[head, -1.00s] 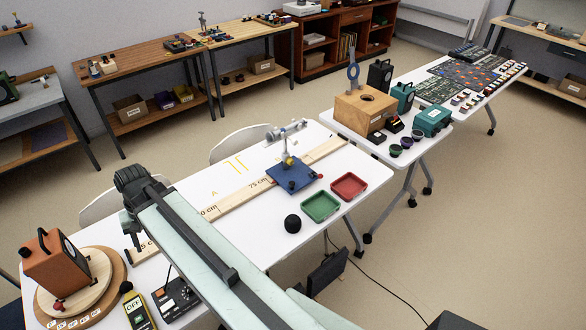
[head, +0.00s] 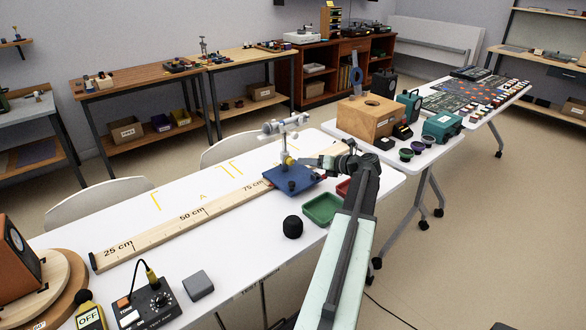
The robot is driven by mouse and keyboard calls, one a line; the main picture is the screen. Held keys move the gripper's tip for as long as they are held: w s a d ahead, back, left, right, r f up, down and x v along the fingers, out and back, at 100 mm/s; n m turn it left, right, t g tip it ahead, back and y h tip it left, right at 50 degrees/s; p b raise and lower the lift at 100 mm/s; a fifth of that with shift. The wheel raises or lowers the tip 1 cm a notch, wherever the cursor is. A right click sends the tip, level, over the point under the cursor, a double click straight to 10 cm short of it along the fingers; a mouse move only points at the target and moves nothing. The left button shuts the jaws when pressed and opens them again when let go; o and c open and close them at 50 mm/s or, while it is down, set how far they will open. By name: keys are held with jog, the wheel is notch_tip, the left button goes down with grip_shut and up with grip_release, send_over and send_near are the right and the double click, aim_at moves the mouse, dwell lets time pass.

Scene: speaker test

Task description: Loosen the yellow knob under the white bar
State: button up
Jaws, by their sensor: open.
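The yellow knob (head: 289,160) is small and sits low on a post on the blue base (head: 276,181), in the middle of the head view. The white bar (head: 284,123) lies across the top of the post, above the knob. My arm reaches in from the lower right. My gripper (head: 307,162) points left, just right of the knob and close to it. Its jaws are open, and I see nothing between them. Whether a fingertip touches the knob is too small to tell.
The wooden ruler (head: 190,217) runs along the white table (head: 120,220). A black ball-like thing (head: 292,227) and a green tray (head: 322,209) lie in front of the base. A red tray (head: 343,187) is partly hidden by my arm. A grey block (head: 198,285) lies nearer.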

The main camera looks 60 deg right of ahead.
aim_at(293, 162)
jog(key=b+x, duration=0.2)
jog(key=x, duration=0.5)
jog(key=shift+w+f, duration=0.15)
jog(key=shift+w, duration=0.2)
grip_shut()
